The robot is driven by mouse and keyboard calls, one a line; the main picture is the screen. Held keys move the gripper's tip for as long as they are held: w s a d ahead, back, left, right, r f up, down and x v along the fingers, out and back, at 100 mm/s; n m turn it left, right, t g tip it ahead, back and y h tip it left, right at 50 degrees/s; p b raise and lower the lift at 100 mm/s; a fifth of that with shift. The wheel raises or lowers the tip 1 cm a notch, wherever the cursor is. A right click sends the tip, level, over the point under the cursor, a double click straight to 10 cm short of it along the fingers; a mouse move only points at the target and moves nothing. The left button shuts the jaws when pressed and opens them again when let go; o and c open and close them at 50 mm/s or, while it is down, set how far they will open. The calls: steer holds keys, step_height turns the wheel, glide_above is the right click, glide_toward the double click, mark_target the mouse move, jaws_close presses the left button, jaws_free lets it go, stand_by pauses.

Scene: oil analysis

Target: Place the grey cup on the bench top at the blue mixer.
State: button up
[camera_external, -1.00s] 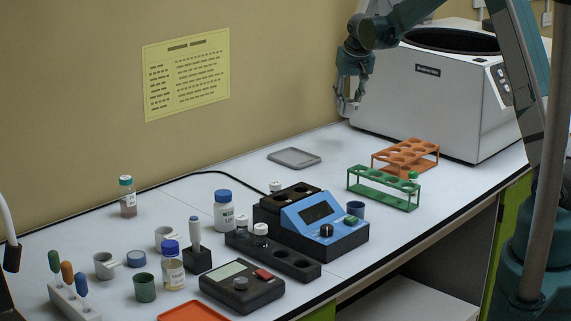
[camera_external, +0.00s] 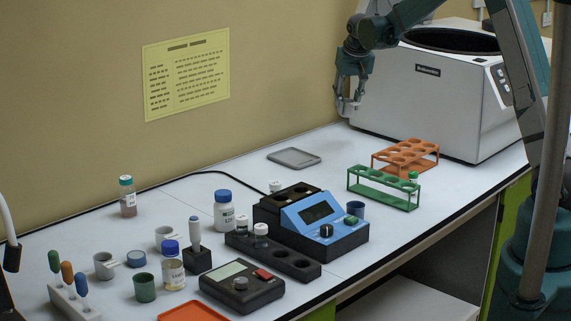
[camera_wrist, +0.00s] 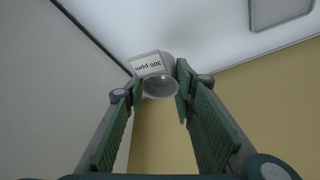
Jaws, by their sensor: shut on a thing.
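The blue mixer (camera_external: 335,236) stands mid-bench, a blue and black box with a dark display and a knob. My gripper (camera_external: 347,108) is in the air at the far end of the bench, beside the white machine and well behind the mixer. In the wrist view my gripper (camera_wrist: 157,88) is shut on a small grey cup (camera_wrist: 158,86) with a white label reading "300 ppm". In the external view the held cup is too small to make out clearly. Two other light grey cups (camera_external: 104,266) with tags stand at the left of the bench.
A grey flat tray (camera_external: 293,158) lies between the gripper and the mixer. Orange (camera_external: 405,157) and green (camera_external: 383,188) racks stand right of it.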

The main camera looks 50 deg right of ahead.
steer(key=w+a+n+p, duration=0.1)
steer(key=a+p, duration=0.2)
steer(key=a, duration=3.8)
steer(key=s+a, duration=0.5)
steer(key=a, duration=0.7)
steer(key=s+a+p, duration=0.1)
steer(key=s+a, duration=0.5)
steer(key=a, duration=0.6)
steer(key=s+a+n+p, duration=0.1)
steer(key=s+a, duration=0.4)
steer(key=a, duration=0.7)
steer(key=shift+s+r+y, duration=0.15)
steer(key=shift+s+y, duration=0.1)
steer(key=shift+y, duration=0.15)
steer(key=shift+f, duration=3.15)
steer(key=shift+f+b, duration=0.3)
steer(key=shift+f, duration=1.55)
